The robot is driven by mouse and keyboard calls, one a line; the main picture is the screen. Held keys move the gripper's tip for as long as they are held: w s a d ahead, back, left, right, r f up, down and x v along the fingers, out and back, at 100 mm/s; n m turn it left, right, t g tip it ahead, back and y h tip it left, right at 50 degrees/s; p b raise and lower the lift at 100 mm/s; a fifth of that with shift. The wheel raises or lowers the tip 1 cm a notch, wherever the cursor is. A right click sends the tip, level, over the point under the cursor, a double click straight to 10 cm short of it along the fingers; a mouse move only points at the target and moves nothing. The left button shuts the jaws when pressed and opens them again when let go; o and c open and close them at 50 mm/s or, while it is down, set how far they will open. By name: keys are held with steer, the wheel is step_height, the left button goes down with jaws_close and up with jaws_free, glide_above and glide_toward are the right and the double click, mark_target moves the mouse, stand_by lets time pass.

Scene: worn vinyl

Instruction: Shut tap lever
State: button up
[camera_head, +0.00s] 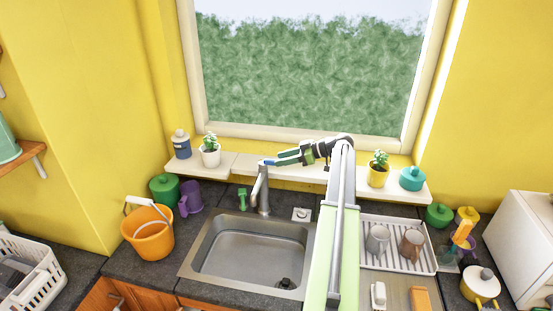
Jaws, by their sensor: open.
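The grey metal tap (262,190) stands behind the sink (250,248). A small blue piece at its top (267,162) looks like the tap lever. My gripper (280,160) is at the end of my arm, which reaches out over the counter toward the window. Its fingers point left, with their tips close to the blue lever. I cannot tell whether they touch it. The gripper is open and I see nothing held in it. No water stream is clear at this size.
A potted plant (210,152) and a bottle (181,145) stand on the sill left of the tap. An orange bucket (147,236) and a purple mug (191,200) are on the left counter. A dish rack (426,264) with mugs lies right of my arm.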

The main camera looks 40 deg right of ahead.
steer(key=p+v, duration=0.4)
steer(key=v, duration=0.9)
steer(key=shift+s+d, duration=0.2)
steer(key=shift+s, duration=0.1)
